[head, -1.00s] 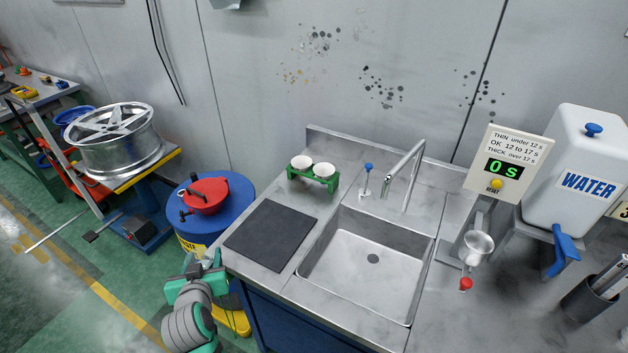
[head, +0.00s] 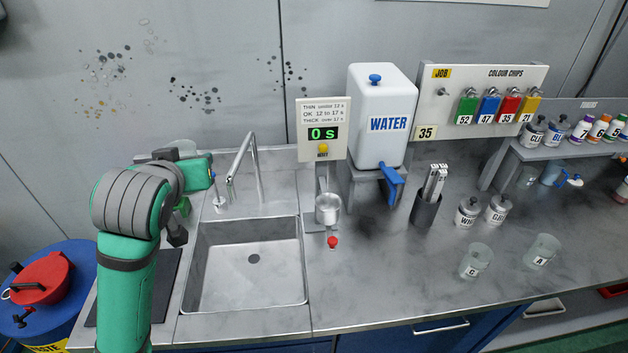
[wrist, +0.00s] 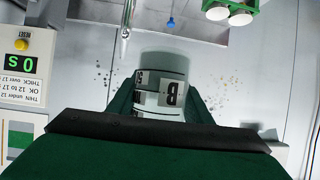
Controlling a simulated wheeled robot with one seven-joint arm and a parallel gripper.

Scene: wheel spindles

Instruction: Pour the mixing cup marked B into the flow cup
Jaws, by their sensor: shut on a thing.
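My gripper (wrist: 163,98) is shut on the mixing cup marked B (wrist: 172,88), between its two dark green fingers in the wrist view. That view is upside down: the B and the timer text are both inverted, so the cup looks about upright. In the head view my arm hides the fingers and I cannot make out the cup clearly. The flow cup (head: 328,208) is a small metal cup on a stand right of the sink, with a red knob (head: 332,242) below it. My gripper is left of it, apart. The cup's contents are hidden.
The timer (head: 323,133) above the flow cup reads 0 s. A tap (head: 244,165) and sink (head: 247,262) lie between my arm and the flow cup. A water tank (head: 380,120) stands right.

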